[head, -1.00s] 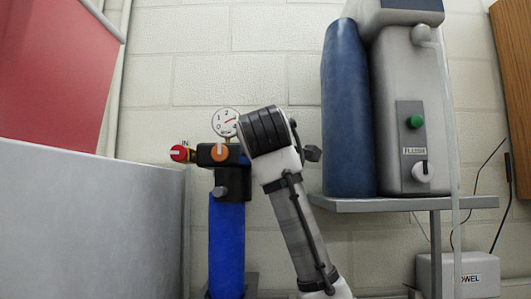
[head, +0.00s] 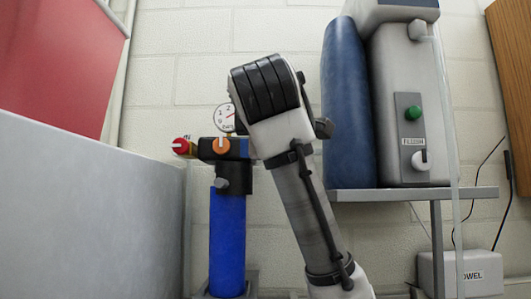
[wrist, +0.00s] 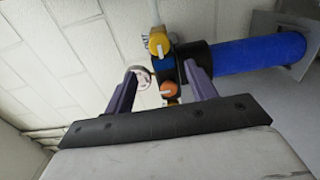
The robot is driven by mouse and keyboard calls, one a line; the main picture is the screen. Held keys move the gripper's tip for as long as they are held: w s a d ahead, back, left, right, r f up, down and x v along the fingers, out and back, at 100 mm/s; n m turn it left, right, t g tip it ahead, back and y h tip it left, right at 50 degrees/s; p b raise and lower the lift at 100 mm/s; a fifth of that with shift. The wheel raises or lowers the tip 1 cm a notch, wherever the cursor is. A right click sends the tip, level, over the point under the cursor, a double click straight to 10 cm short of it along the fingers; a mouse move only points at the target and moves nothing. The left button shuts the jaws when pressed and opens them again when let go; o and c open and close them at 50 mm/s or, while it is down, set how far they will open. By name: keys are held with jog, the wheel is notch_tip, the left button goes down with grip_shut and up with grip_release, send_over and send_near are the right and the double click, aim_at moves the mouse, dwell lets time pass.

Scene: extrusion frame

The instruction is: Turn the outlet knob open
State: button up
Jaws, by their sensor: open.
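A yellow knob with a white pointer bar (wrist: 158,43) sits at the top side of the valve block in the wrist view, with small lettering beside it; it looks like the outlet knob. My arm hides it in the head view. An orange knob (head: 221,146) is on the front of the block, and a red knob (head: 182,146) is at its left end. The orange one also shows in the wrist view (wrist: 169,90). My gripper (wrist: 162,67) is open and empty, its purple fingers spread either side of the block in the picture. I cannot tell any contact.
A round gauge (head: 226,117) is above the block, on a blue cylinder (head: 227,240). A grey panel (head: 90,210) stands to the left. A shelf (head: 400,195) with a dark blue cylinder (head: 345,110) and a grey unit (head: 408,100) is to the right.

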jog(key=shift+s+b, duration=0.55)
jog(key=shift+s, duration=1.75)
